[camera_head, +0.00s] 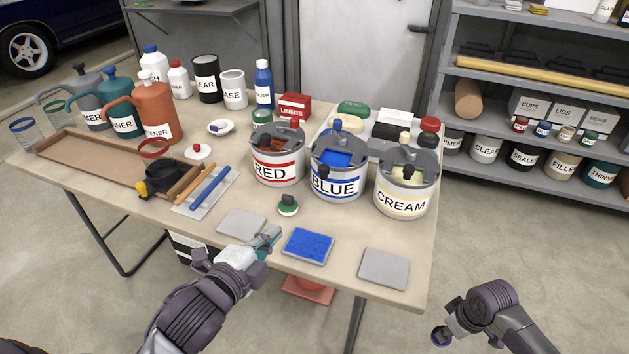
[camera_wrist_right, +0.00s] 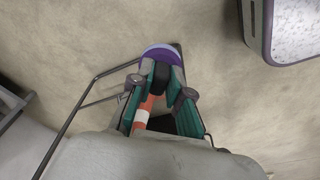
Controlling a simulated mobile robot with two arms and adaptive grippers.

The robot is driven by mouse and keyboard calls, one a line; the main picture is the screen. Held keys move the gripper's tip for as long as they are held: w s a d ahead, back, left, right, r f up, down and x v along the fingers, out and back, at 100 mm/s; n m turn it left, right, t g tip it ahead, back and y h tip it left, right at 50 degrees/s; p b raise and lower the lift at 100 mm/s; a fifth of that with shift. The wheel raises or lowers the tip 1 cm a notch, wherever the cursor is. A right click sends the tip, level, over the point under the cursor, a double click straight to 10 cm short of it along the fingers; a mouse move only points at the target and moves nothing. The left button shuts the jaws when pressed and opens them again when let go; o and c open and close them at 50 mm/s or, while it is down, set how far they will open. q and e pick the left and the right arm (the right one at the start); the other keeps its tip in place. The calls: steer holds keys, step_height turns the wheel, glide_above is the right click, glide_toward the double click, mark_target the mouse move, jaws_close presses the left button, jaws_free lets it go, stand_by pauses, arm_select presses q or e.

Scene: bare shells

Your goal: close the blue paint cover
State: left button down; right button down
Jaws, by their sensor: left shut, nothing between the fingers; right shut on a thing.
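The blue paint can (camera_head: 337,184) stands between the red and cream cans. Its grey top has an opening with blue paint (camera_head: 338,158) showing. My left gripper (camera_head: 268,238) is shut and empty over the table's front edge, near a grey square, apart from the can. My right gripper (camera_head: 443,334) is off the table at the lower right. It is shut on a purple round thing (camera_wrist_right: 157,52) with a black part, which I cannot identify.
The red can (camera_head: 277,170) and cream can (camera_head: 402,200) stand close to either side. A green-topped knob (camera_head: 288,205), a blue square (camera_head: 308,246) and a grey square (camera_head: 384,268) lie in front. A shelf (camera_head: 540,185) stands at right. Floor is clear around my right gripper.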

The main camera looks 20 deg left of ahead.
arm_select(q)
step_height(320, 180, up, 4)
steer(key=w+f+m+t+h, duration=0.1)
steer(key=m+t, duration=0.1)
steer(key=m, duration=0.1)
arm_select(e)
steer(key=shift+r, duration=0.1)
arm_select(q)
steer(key=p, duration=0.1)
glide_toward(321, 171)
steer(key=shift+m+h, duration=0.3)
steer(key=shift+h, duration=0.1)
steer(key=w, duration=0.5)
steer(key=w+d, duration=0.1)
steer(key=w, duration=0.1)
steer(key=shift+w+f, duration=0.2)
arm_select(e)
steer(key=shift+r, duration=0.5)
arm_select(q)
steer(key=w+p, duration=0.1)
steer(key=w, duration=0.6)
steer(key=shift+r, duration=0.1)
arm_select(e)
steer(key=shift+r, duration=0.35)
arm_select(q)
steer(key=shift+s+r, duration=0.1)
steer(key=shift+r, duration=0.15)
arm_select(e)
steer(key=shift+s+r, duration=0.15)
steer(key=shift+s, duration=0.05)
